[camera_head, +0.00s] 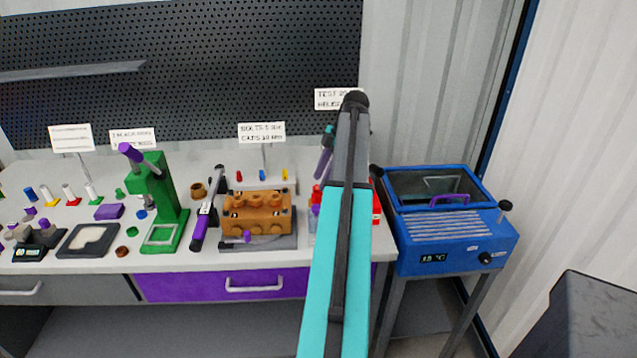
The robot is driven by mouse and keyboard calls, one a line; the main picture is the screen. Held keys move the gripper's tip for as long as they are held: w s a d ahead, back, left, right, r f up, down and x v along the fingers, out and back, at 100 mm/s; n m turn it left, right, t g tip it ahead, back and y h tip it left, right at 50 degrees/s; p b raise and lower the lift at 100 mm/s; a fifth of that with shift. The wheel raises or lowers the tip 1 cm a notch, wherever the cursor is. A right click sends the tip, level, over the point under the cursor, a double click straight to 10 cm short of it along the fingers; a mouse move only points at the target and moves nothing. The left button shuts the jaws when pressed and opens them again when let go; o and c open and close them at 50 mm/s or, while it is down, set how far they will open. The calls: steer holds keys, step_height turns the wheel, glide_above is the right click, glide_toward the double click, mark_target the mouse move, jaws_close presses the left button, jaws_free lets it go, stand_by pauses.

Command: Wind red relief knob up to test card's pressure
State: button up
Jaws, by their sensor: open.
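The test card (326,98) stands at the back of the bench. My arm covers its right part, and the pressure figure cannot be read in full. A red test unit (376,205) sits on the bench below it, mostly hidden behind my arm. A small red part (316,192) shows at the left of my arm. It may be the relief knob, but I cannot tell. My grey and teal arm links reach forward over the unit. My gripper is hidden behind them, so its distance from the knob cannot be seen. No gauge reading is visible.
An orange-brown pump block (262,212) and a purple-handled torque wrench (205,210) lie left of my arm. A green press (158,200) stands farther left. A blue heated cabinet (445,225) stands close on the right. The pegboard (200,70) closes the back.

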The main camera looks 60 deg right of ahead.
mark_target(317, 190)
steer(key=shift+x, duration=1.4)
jaws_close()
